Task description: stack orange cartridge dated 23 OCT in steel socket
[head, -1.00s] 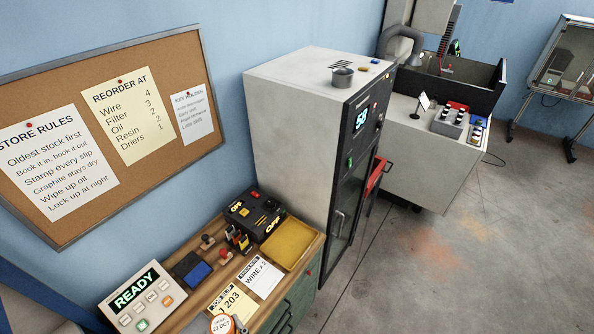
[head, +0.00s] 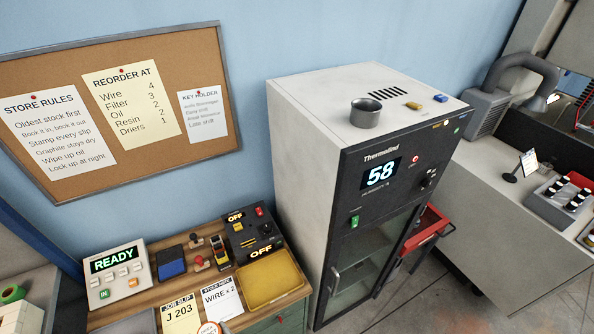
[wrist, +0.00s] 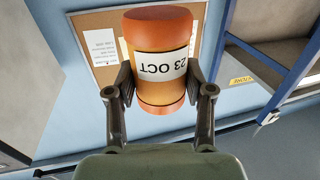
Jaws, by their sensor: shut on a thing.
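The orange cartridge (wrist: 158,65) is between the fingers of my gripper (wrist: 160,85) in the wrist view. My gripper is shut on it. Its white label reads 23 OCT and appears upside down there. In the head view only the top of a round orange-edged thing (head: 210,328) shows at the bottom edge, likely the same cartridge; my gripper is not clear there. The steel socket (head: 365,113) is an open grey cup standing on top of the tall white cabinet (head: 310,105). It looks empty, and the cartridge is well apart from it.
Yellow (head: 414,106) and blue (head: 440,98) small blocks lie beside the socket, near a dark vent. Below left, the wooden bench holds a yellow tray (head: 268,280), a READY panel (head: 118,275) and stamps. A red drawer (head: 428,228) sticks out beyond the cabinet.

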